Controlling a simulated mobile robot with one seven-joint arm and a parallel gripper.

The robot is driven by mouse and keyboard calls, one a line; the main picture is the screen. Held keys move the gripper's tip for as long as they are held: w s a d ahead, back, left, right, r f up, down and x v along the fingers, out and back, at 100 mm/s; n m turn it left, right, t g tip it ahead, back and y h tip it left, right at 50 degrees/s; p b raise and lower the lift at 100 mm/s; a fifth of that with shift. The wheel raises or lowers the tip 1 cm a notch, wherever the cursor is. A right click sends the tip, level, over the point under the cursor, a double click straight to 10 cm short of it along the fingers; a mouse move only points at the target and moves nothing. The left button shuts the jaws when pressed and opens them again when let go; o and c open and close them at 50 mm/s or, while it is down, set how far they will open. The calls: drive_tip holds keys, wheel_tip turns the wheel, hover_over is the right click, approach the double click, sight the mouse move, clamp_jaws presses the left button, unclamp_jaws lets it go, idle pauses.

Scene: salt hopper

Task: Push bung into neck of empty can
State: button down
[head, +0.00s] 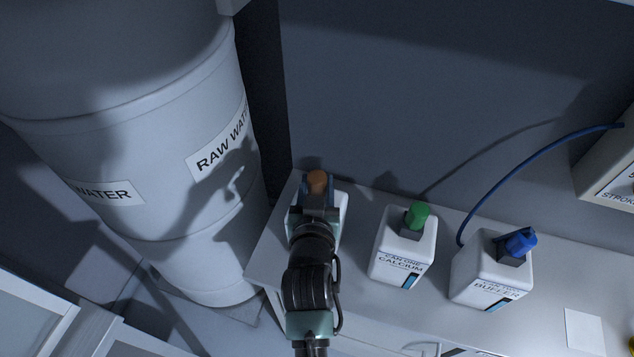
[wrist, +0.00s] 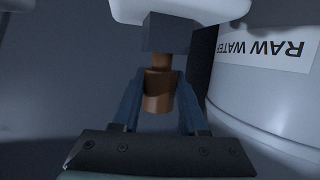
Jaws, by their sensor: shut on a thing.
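An orange-brown bung (head: 317,178) is between the fingers of my gripper (head: 317,190), over the leftmost white can (head: 341,212) on the bench. In the wrist view my gripper (wrist: 160,103) is shut on the bung (wrist: 158,92), a stepped piece with a narrower end. That narrow end meets the dark grey neck (wrist: 170,33) of the white can (wrist: 180,9). I cannot tell how far the bung is inside the neck. My arm hides most of this can and its label in the head view.
A white can marked calcium with a green cap (head: 417,214) stands to the right. Beyond it is a buffer can (head: 488,275) with a blue cap and blue hose (head: 521,167). A large raw water drum (head: 140,150) stands left of the bench. A paper (head: 584,329) lies at right.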

drive_tip(key=shift+f+b, duration=0.75)
drive_tip(key=shift+f, duration=0.15)
drive_tip(key=shift+c, duration=1.8)
unclamp_jaws()
drive_tip(key=shift+o, duration=0.2)
drive_tip(key=o, duration=0.3)
drive_tip(key=shift+s, duration=0.1)
drive_tip(key=p+v, duration=0.2)
drive_tip(key=v, duration=0.4)
